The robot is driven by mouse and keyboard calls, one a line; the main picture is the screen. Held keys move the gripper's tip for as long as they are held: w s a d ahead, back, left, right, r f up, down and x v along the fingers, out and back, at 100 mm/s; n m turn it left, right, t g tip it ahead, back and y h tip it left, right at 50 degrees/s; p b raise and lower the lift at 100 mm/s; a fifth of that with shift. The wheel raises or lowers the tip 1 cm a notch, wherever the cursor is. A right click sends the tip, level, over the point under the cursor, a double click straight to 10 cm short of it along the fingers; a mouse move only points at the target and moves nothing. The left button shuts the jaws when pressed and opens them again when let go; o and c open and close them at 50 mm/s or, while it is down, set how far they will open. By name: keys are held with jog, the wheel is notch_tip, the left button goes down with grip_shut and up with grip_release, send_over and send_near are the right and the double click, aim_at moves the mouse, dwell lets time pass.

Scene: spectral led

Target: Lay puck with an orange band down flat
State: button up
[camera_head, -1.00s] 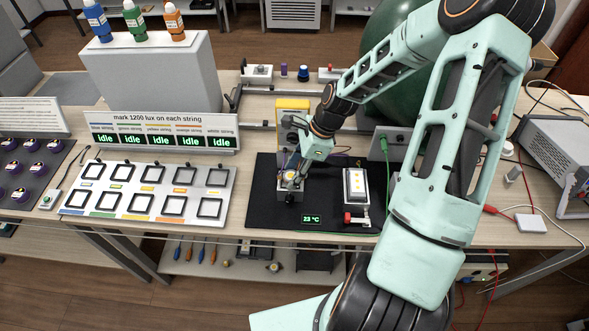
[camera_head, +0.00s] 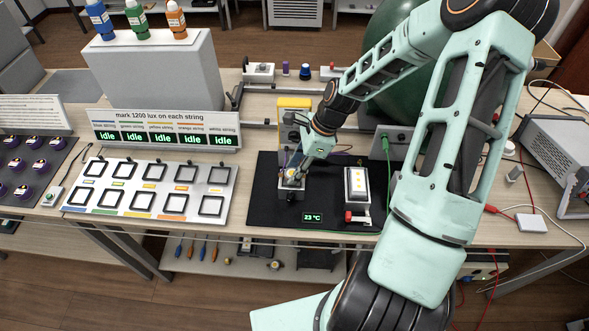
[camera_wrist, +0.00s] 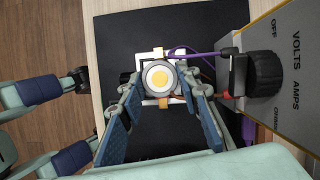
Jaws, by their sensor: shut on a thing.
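The puck (camera_wrist: 158,78) shows in the wrist view as a grey disc with a round yellow centre, face up. Orange pieces show at its upper and lower edges; I cannot tell whether they belong to its band. My gripper (camera_wrist: 160,88) has one finger on each side of the puck and is shut on it. A white square fixture (camera_wrist: 148,57) lies directly under the puck; whether they touch is unclear. In the head view my gripper (camera_head: 293,176) is low over the small fixture (camera_head: 290,194) on the black mat (camera_head: 262,210), and the fingers partly hide the puck.
A grey meter (camera_wrist: 285,75) with a black knob stands close to the right in the wrist view. A white light box (camera_head: 357,185) stands right of my gripper. A board with square frames (camera_head: 150,190) lies left. A purple cable (camera_wrist: 190,54) runs beside the fixture.

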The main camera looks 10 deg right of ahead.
aim_at(288, 173)
jog(key=shift+r+p, duration=0.95)
jog(key=shift+r, duration=0.35)
jog(key=shift+r, duration=0.2)
